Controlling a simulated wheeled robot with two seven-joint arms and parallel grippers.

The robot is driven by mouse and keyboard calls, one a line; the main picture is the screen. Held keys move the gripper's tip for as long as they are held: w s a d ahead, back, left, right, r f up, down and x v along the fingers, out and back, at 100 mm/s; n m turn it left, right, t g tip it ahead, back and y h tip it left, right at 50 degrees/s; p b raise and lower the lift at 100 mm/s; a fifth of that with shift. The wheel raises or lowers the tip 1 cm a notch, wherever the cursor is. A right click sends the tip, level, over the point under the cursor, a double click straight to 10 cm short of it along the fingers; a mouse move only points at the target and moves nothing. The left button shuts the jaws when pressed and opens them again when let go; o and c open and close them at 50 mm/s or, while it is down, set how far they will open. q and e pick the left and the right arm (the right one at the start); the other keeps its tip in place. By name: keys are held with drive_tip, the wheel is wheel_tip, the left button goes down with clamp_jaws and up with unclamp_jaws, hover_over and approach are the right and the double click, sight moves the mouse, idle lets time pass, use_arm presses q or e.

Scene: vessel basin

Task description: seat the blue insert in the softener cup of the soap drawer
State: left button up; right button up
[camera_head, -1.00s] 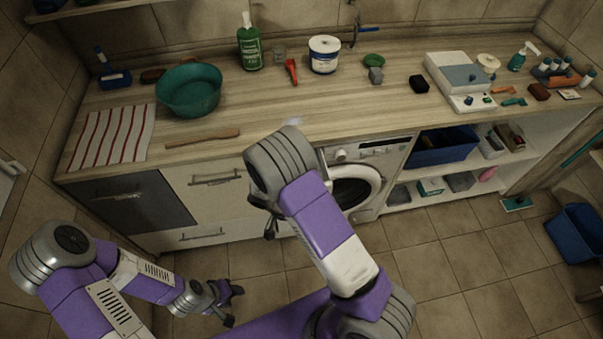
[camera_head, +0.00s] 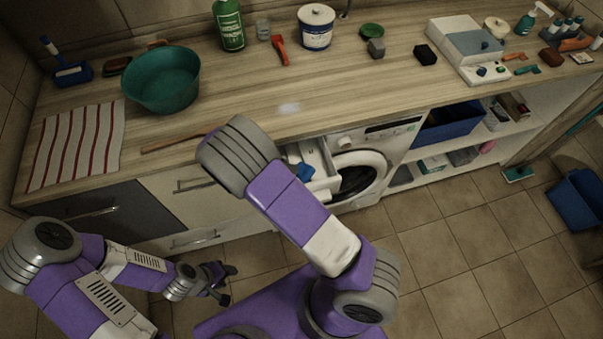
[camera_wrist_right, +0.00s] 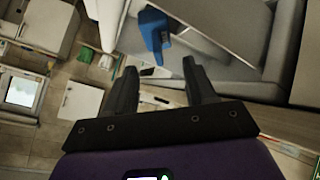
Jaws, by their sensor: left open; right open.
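The soap drawer (camera_head: 322,183) of the washing machine stands open below the counter edge, partly hidden by my right arm. The blue insert (camera_head: 304,172) shows at the drawer in the head view. In the right wrist view the blue insert (camera_wrist_right: 153,28) is just beyond the fingertips, beside the grey drawer compartments (camera_wrist_right: 215,60). I cannot tell whether it is seated in the softener cup. My right gripper (camera_wrist_right: 160,80) is open with nothing between its fingers; my arm hides it in the head view. My left gripper (camera_head: 226,284) is open and empty, low over the floor.
The washing machine door (camera_head: 357,178) is right of the drawer. The counter above holds a green basin (camera_head: 161,82), a striped towel (camera_head: 75,145), a wooden stick (camera_head: 172,143) and a white tub (camera_head: 316,28). The counter's front middle is mostly clear.

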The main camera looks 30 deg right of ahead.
sight(302, 167)
drive_tip(key=x, duration=0.8)
drive_tip(key=shift+s, duration=0.2)
drive_tip(key=shift+a, duration=0.1)
drive_tip(key=c, duration=0.9)
